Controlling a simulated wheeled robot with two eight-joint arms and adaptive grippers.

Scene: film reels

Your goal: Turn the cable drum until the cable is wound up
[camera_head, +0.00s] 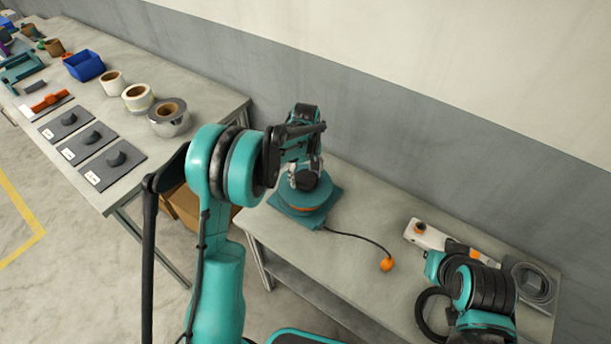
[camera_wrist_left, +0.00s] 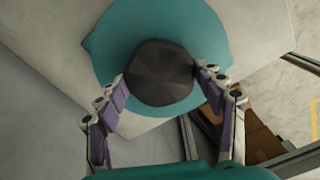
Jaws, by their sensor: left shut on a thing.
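The cable drum (camera_head: 303,199) is a teal reel with an orange band near its base, standing on the grey table. Its black cable (camera_head: 350,237) runs out to the right along the table to an orange end piece (camera_head: 387,264). My left gripper (camera_head: 305,170) is above the drum. In the left wrist view its fingers (camera_wrist_left: 160,88) are shut on both sides of the drum's dark faceted knob (camera_wrist_left: 159,73), with the teal drum top (camera_wrist_left: 207,32) around it.
A white and orange tool (camera_head: 440,238) and a grey cable coil (camera_head: 535,284) lie at the table's right. Another table at the left holds tape rolls (camera_head: 138,97), a blue bin (camera_head: 84,65) and dark plates. A wall runs behind both tables.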

